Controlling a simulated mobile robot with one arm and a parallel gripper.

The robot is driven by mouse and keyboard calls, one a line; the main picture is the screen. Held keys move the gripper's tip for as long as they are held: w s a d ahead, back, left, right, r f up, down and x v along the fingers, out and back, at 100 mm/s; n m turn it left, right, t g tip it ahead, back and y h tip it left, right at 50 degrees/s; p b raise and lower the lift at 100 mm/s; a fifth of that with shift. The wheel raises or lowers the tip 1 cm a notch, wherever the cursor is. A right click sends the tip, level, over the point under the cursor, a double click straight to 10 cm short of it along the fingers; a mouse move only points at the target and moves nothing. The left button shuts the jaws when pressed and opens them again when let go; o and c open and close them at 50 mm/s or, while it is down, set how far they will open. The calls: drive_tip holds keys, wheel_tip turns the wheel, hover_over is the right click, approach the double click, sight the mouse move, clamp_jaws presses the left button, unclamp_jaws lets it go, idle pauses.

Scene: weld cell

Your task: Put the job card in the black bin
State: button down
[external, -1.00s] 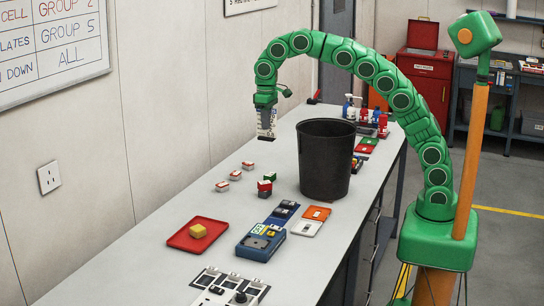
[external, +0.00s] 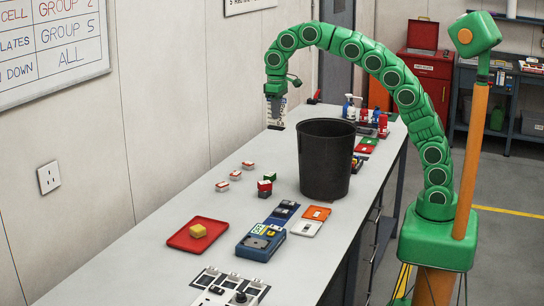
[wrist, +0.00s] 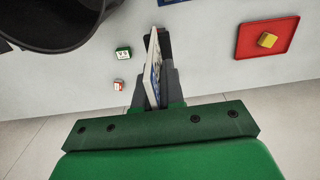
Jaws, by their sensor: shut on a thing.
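The black bin (external: 326,170) stands upright on the grey bench, with its open top facing up. Its rim also shows at the upper left of the wrist view (wrist: 62,40). My gripper (external: 275,104) is above the bench, to the left of the bin and higher than its rim. It is shut on the job card (external: 283,112), a pale printed card that hangs down and is partly hidden behind the gripper in the external view. In the wrist view the card (wrist: 153,70) is seen nearly edge-on between the fingers (wrist: 155,85). The inside bottom of the bin is hidden.
Small red, white and green blocks (external: 265,188) lie left of the bin. A red tray (external: 180,238) with a yellow block (external: 198,231), a blue device (external: 258,244) and small panels lie in front. Bottles (external: 349,106) stand behind the bin.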

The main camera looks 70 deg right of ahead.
drive_tip(key=s+d, duration=1.1)
drive_tip(key=d, duration=0.4)
drive_tip(key=shift+s+d+f, duration=0.1)
drive_tip(key=shift+d+f, duration=0.1)
drive_tip(key=shift+f, duration=6.95)
drive_tip(key=shift+s+d+f, duration=0.1)
drive_tip(key=shift+d+f, duration=0.05)
drive_tip(key=shift+f, duration=7)
drive_tip(key=c, duration=1.5)
unclamp_jaws()
drive_tip(key=shift+c, duration=0.2)
drive_tip(key=o, duration=0.3)
